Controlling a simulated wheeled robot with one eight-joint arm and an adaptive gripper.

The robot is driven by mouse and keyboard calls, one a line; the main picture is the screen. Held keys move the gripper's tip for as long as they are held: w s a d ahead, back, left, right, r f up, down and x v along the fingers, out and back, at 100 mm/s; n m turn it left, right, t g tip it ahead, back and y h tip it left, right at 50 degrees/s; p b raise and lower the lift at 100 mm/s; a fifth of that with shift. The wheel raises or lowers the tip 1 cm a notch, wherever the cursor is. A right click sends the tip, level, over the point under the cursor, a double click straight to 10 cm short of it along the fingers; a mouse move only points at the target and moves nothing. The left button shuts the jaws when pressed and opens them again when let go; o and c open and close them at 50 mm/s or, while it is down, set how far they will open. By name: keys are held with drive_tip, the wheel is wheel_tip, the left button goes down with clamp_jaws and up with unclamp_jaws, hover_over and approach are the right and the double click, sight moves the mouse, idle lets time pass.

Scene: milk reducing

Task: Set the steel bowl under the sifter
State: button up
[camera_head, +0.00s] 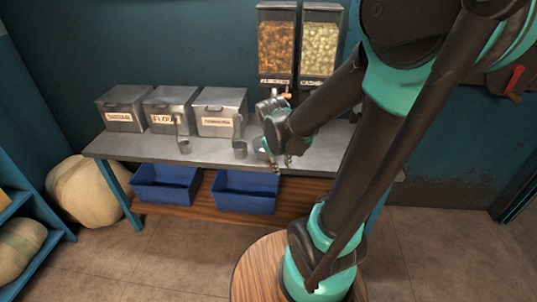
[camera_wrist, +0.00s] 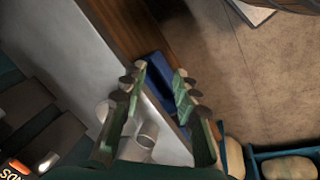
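My gripper (camera_head: 279,161) is over the right part of the grey worktop, with its fingers pointing down. In the wrist view its two fingers (camera_wrist: 158,77) are spread apart, with nothing held between them. A pale steel vessel (camera_head: 260,147) shows partly beside my gripper in the head view; my gripper hides part of it, and I cannot tell whether it is the steel bowl. In the wrist view a small steel cup (camera_wrist: 147,136) and a pale round item (camera_wrist: 103,110) lie near the left finger. I cannot identify the sifter for certain.
Steel scoops (camera_head: 184,146) (camera_head: 240,150) are on the worktop (camera_head: 120,148) before labelled bins (camera_head: 170,105). Two dispensers (camera_head: 277,48) (camera_head: 320,45) stand behind. Blue crates (camera_head: 165,190) are below. A dark item with a red handle (camera_head: 514,80) is at right, partly hidden by my arm.

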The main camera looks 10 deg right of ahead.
drive_tip(key=w+a+r+n+h, duration=0.2)
drive_tip(key=w+a+n+h, duration=0.5)
drive_tip(key=w+a+n, duration=0.75)
drive_tip(key=w+d+f+m, duration=0.1)
drive_tip(key=d+f, duration=0.1)
drive_tip(key=d, duration=0.1)
drive_tip(key=w+d+f+m, duration=0.1)
drive_tip(key=d+f, duration=0.2)
drive_tip(key=w+d+f+m, duration=0.1)
drive_tip(key=w+d+f, duration=0.1)
drive_tip(key=d+f, duration=0.1)
drive_tip(key=shift+d+m+g, duration=0.25)
drive_tip(key=shift+d+g, duration=0.05)
drive_tip(key=shift+d, duration=0.15)
drive_tip(key=shift+w+x, duration=0.15)
drive_tip(key=shift+x, duration=1.1)
drive_tip(key=shift+w+x, duration=0.1)
drive_tip(key=shift+x, duration=1.2)
drive_tip(key=shift+a+f, duration=0.1)
clamp_jaws()
